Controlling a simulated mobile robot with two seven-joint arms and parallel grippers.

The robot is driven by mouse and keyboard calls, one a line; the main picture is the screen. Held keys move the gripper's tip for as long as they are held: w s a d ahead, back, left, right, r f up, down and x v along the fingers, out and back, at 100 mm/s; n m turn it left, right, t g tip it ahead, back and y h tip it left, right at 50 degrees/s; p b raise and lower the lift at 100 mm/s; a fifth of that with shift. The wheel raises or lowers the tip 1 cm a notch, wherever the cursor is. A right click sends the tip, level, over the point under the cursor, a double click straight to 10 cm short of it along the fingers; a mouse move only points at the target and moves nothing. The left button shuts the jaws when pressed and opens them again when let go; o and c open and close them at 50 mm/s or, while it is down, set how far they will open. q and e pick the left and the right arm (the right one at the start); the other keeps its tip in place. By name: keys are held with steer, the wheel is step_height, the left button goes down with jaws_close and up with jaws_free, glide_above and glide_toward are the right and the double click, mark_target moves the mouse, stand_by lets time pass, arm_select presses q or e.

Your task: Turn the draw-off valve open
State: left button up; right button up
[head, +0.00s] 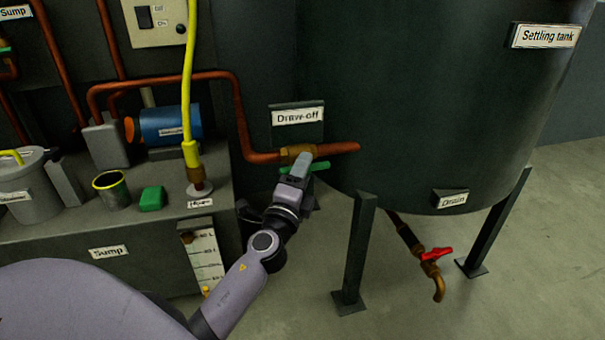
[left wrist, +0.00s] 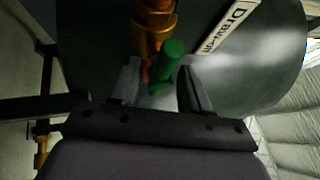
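The draw-off valve has a brass body (head: 298,152) on the copper pipe into the tank, below the "Draw-off" label (head: 298,116). Its green handle (head: 320,166) shows just below the body, partly hidden by my gripper. My left gripper (head: 300,170) is at the handle. In the left wrist view, the green handle (left wrist: 167,62) reaches between the two spread fingers (left wrist: 160,88), with the brass body (left wrist: 154,22) beyond it. The fingers look open; I cannot tell whether either touches the handle. My right gripper is in neither view.
The settling tank (head: 430,100) stands on dark legs (head: 354,250). A drain valve with a red handle (head: 437,254) hangs beneath it. The sump top at left holds a green block (head: 152,198), a cup (head: 112,190) and a blue motor (head: 170,124). A yellow hose (head: 188,80) rises there.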

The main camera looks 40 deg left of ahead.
arm_select(q)
steer(key=shift+s+d+f, duration=0.1)
steer(key=b+v, duration=0.1)
steer(key=v, duration=0.6)
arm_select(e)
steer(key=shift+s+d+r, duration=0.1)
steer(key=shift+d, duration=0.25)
